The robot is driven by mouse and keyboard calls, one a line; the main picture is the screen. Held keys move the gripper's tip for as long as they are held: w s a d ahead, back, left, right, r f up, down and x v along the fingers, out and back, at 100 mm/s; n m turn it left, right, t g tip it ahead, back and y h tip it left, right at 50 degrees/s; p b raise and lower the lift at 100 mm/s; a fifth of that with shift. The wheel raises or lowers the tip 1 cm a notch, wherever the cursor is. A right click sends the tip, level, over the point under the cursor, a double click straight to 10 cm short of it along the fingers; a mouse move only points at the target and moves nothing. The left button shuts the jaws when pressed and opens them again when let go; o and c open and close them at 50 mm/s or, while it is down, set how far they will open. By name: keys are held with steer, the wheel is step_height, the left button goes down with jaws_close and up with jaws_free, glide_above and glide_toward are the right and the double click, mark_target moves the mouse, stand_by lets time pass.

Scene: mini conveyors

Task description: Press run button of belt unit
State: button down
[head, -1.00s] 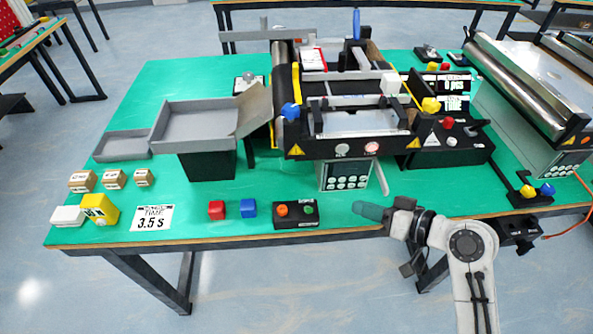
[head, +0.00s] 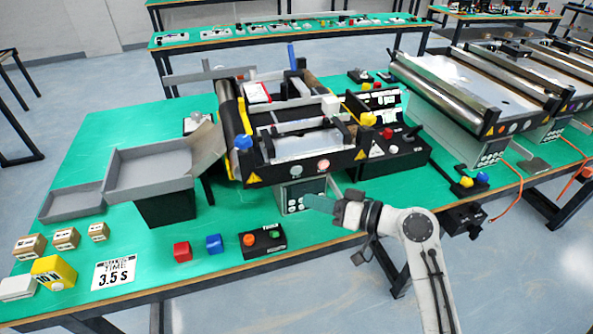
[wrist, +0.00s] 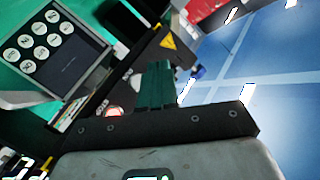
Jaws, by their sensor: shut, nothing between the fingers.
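The belt unit (head: 258,180) stands mid-table with a black front panel. The panel carries a pale round button (head: 296,170) and a reddish-white round button (head: 323,164); the reddish one also shows in the wrist view (wrist: 113,111). A black box (head: 262,245) with an orange and a green button stands in front. My gripper (head: 310,199) is shut and empty, its green fingers in front of the keypad box's right side.
Red (head: 182,252) and blue (head: 214,243) cubes stand left of the button box. A grey tray (head: 150,165), small cartons and a "3.5 S" card (head: 115,272) are further left. Another conveyor (head: 450,85) stands to the right.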

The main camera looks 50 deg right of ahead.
mark_target(297, 170)
steer(key=w+d, duration=0.3)
steer(key=w, duration=0.2)
steer(key=shift+d, duration=0.25)
steer(key=shift+w+d+b, duration=0.1)
steer(key=shift+w+b, duration=0.15)
steer(key=shift+b, duration=0.05)
stand_by(1.7)
steer(key=shift+w+d, duration=0.15)
steer(key=shift+w, duration=0.05)
